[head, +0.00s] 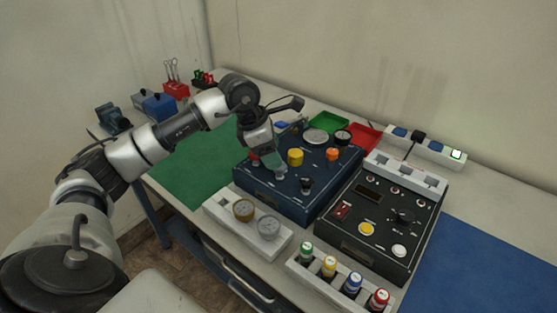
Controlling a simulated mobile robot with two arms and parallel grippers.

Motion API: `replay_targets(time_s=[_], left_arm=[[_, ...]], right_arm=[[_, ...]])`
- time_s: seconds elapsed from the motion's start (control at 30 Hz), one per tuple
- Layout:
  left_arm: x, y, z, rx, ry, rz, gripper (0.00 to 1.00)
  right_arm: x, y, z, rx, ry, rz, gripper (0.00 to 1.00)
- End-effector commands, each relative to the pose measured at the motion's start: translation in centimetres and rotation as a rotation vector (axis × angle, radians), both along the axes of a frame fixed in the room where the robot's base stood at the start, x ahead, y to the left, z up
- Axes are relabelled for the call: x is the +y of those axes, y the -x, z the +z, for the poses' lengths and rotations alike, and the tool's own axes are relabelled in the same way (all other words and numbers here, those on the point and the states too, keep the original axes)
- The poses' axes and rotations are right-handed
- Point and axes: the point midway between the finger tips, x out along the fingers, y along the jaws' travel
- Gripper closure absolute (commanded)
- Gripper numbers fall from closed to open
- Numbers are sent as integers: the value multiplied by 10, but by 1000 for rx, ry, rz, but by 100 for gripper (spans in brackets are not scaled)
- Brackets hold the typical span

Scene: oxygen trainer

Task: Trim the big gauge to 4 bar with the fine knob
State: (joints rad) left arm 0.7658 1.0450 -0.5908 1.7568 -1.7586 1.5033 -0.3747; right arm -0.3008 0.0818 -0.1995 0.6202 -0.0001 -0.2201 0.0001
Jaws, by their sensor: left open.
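The dark blue trainer panel (283,202) sits on the bench at the middle of the head view. A large pale round dial (316,136), which looks like the big gauge, is at its back; its reading is too small to tell. The panel carries a yellow knob (295,157), an orange knob (332,154) and a black knob (306,184). I cannot tell which is the fine knob. My left gripper (277,169) is open over the panel's left part, left of the yellow knob. It partly hides a red part there. My right gripper is out of view.
A black instrument box (388,218) stands right of the panel. A white holder with two gauges (248,225) and a rack of coloured bottles (335,285) stand in front. Green and red trays (362,137) are behind. The blue mat (485,265) at right is clear.

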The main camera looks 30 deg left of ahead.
Motion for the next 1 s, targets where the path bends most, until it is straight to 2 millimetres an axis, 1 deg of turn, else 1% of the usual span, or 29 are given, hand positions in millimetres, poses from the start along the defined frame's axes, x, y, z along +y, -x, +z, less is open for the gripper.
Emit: replay_targets(time_s=[0.1,0.3,0.63,0.93,0.97,1.0], left_arm=[[-7,-5,-18,2,2,-1,37],[-12,-9,-36,1,2,-1,37],[-13,-10,-39,-1,2,0,37],[-13,-10,-39,-1,2,0,83],[-13,-10,-39,-1,2,0,87],[-13,-10,-39,-1,2,0,87]], right_arm=[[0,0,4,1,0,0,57],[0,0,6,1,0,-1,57],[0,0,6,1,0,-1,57],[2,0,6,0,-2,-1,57],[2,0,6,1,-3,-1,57],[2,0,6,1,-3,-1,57]])
